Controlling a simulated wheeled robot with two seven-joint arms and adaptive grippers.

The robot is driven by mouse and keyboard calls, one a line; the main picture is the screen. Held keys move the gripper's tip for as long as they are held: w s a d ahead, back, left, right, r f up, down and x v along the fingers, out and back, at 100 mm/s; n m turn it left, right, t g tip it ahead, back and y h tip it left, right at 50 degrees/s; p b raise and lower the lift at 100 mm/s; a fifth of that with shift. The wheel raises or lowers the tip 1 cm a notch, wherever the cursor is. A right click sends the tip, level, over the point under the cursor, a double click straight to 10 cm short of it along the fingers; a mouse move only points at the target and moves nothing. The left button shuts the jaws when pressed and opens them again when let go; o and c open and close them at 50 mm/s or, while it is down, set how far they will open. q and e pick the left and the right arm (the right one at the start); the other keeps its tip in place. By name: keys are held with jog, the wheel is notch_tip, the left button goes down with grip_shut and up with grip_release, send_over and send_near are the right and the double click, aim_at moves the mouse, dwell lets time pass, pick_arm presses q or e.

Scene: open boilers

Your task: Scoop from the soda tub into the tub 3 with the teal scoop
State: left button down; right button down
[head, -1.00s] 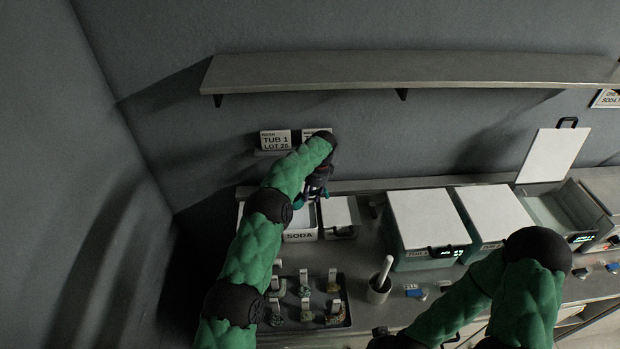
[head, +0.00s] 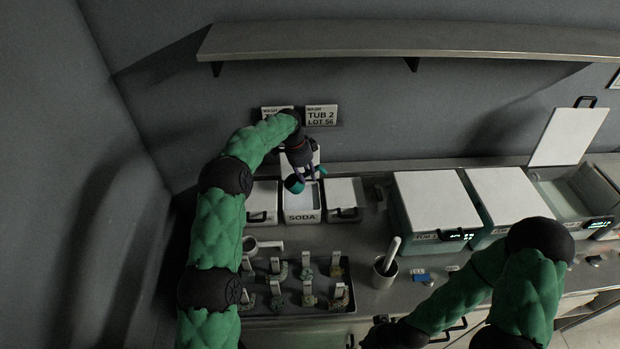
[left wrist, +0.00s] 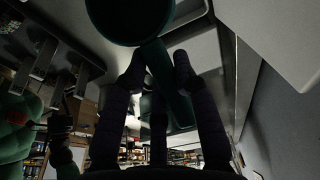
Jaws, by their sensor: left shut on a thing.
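My left gripper (head: 305,167) is shut on the teal scoop (head: 294,184). The scoop's round bowl shows over the left side of the soda tub (head: 303,217), an open white box with a SODA label. I cannot tell whether the bowl touches the soda or holds any. In the left wrist view the handle (left wrist: 160,75) runs between the fingers, with the dark bowl (left wrist: 130,14) at the top. Two boilers with closed white lids (head: 430,198) and one open-lidded boiler (head: 568,208) stand to the right; their numbers are too small to read surely. My right gripper (head: 379,331) is low, mostly hidden by darkness.
Lidded boxes (head: 345,192) flank the soda tub. A tray (head: 270,306) of several small hooked pieces lies in front. A grey cup with a white rod (head: 384,275) stands right of it. A shelf (head: 400,42) runs along the wall above.

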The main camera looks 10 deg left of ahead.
pick_arm(q)
jog(key=shift+s+a+f+t+h+b, duration=0.15)
jog(key=shift+a+f+h+b, duration=0.3)
jog(key=shift+b, duration=0.45)
jog(key=shift+s+a+f+t+h+b, duration=0.15)
jog(key=shift+a+h+b, duration=0.15)
jog(key=shift+h+b, duration=0.45)
jog(key=shift+w+d+f+b, duration=0.1)
jog(key=shift+f+b, duration=0.2)
jog(key=shift+f, duration=0.1)
jog(key=shift+f+b, duration=1.85)
jog(key=shift+f, duration=1)
